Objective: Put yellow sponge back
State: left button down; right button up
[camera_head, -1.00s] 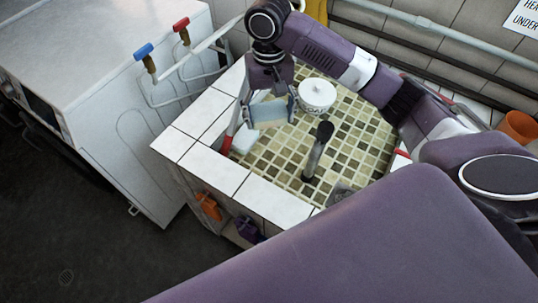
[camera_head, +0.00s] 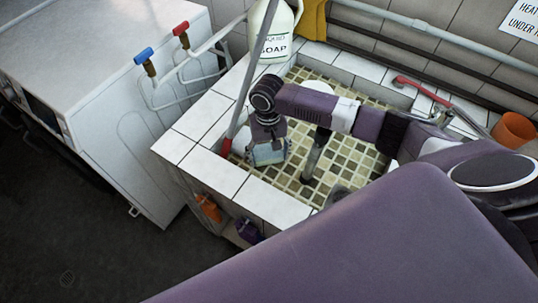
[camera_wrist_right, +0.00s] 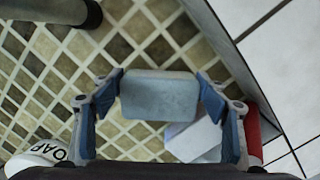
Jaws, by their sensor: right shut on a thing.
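My right gripper (camera_head: 268,150) is low over the near left part of the tiled sink (camera_head: 345,165). In the right wrist view, its blue fingers (camera_wrist_right: 160,92) are shut on a pale grey block (camera_wrist_right: 160,97), one finger at each end. The block looks grey here, so I cannot tell whether it is the yellow sponge. Another whitish block (camera_wrist_right: 193,140) lies below, partly hidden by the held one. A yellow item (camera_head: 313,18) is at the back wall; I cannot tell what it is. My left gripper is not in view.
A white soap bottle (camera_head: 272,35) stands on the back left rim. A dark-handled tool (camera_head: 315,152) stands in the sink. A red-tipped bar (camera_head: 226,147) is at the left rim. An orange cup (camera_head: 514,130) is at the right. Orange (camera_head: 208,207) and purple items (camera_head: 249,230) hang in front.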

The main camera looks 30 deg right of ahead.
aim_at(268, 154)
jog(key=shift+f, duration=0.25)
jog(key=shift+f, duration=0.15)
jog(key=o, duration=1)
jog(key=r, duration=0.8)
jog(key=r+b, duration=0.1)
jog(key=r, duration=0.3)
jog(key=shift+w+r, duration=0.3)
jog(key=shift+r, duration=0.1)
jog(key=shift+f, duration=0.1)
